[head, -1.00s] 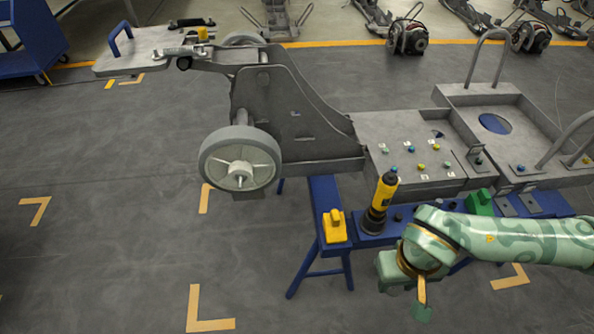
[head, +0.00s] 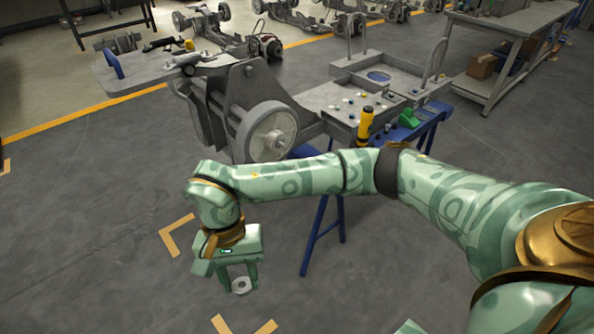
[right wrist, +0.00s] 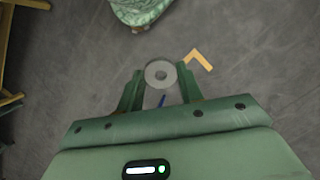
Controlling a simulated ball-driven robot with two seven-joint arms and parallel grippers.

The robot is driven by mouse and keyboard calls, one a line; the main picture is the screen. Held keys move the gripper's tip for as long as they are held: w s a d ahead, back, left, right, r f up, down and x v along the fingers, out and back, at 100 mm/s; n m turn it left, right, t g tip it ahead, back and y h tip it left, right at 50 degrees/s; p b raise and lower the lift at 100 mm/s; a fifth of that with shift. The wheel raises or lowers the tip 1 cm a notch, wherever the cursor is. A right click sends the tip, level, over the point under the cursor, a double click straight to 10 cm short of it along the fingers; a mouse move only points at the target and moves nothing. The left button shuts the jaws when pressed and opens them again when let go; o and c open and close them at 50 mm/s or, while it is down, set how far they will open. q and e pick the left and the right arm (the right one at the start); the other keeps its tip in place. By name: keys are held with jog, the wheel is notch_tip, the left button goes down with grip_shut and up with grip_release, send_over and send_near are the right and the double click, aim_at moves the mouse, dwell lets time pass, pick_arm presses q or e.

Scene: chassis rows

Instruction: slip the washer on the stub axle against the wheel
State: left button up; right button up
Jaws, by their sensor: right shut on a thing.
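The grey wheel (head: 268,133) sits on the side of the chassis (head: 225,105), with a pale hub and the short stub axle (head: 281,142) at its centre. My right gripper (head: 240,283) is in front of and below the wheel, well apart from it, pointing down over the floor. It is shut on a light grey washer (head: 241,286), held by its rim between the two fingertips. The right wrist view shows the washer (right wrist: 160,74) flat-on with its hole open, between the fingers. My left gripper is not in view.
A yellow and black bottle-shaped tool (head: 365,125) stands on the blue stand (head: 432,122) right of the wheel, near a green block (head: 408,118). A tray with small coloured parts (head: 345,100) lies behind. The floor around my gripper is clear.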

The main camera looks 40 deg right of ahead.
jog(key=w+d+r+m+t+y+b, duration=0.1)
jog(key=w+r+m+t+y+b, duration=0.3)
jog(key=w+m, duration=0.45)
jog(key=w+d+r+m+t+y+b, duration=0.15)
jog(key=w+m+t+y, duration=0.35)
jog(key=m, duration=0.6)
pick_arm(q)
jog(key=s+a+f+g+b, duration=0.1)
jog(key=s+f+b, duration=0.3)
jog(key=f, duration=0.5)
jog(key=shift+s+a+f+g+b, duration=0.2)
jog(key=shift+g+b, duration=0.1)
jog(key=shift+b, duration=0.3)
pick_arm(e)
jog(key=w+d+f+m+t+h, duration=0.1)
jog(key=d+m+t, duration=0.3)
jog(key=d, duration=0.4)
jog(key=w+d+f+m+t+h, duration=0.1)
jog(key=w+d+m+t+h, duration=0.2)
jog(key=d, duration=0.6)
jog(key=w+d+f+m+t+h, duration=0.2)
jog(key=d+m+t+h, duration=0.2)
jog(key=d, duration=0.4)
jog(key=shift+w+d+m+t, duration=0.35)
jog(key=shift+d+m+t, duration=0.05)
jog(key=shift+m+t, duration=0.25)
